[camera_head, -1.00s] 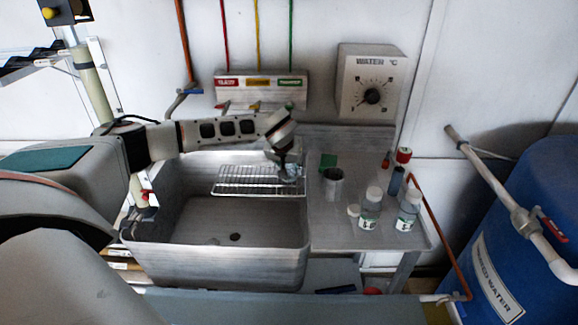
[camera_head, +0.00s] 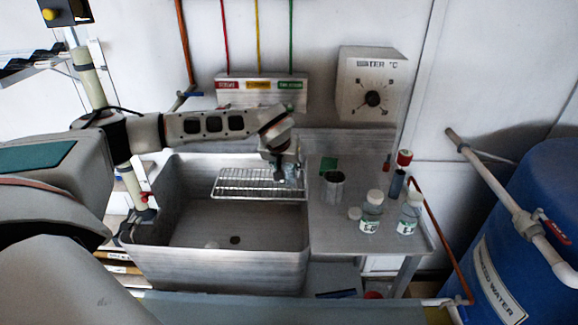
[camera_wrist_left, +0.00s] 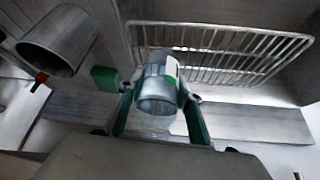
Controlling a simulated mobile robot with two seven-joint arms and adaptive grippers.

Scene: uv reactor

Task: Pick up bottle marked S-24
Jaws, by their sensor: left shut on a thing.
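My left gripper (camera_head: 280,166) is above the right end of the wire rack (camera_head: 245,184), over the sink. In the left wrist view its green-lined fingers (camera_wrist_left: 160,92) are closed on the sides of a clear bottle (camera_wrist_left: 157,84) with a white and green label. I cannot read this label. Two clear bottles with white caps stand upright on the steel counter: a left bottle (camera_head: 371,217) and a right bottle (camera_head: 409,218). Their labels are too small to read. My right gripper is not in view.
A blue drum (camera_head: 530,235) with a white pipe stands at the right.

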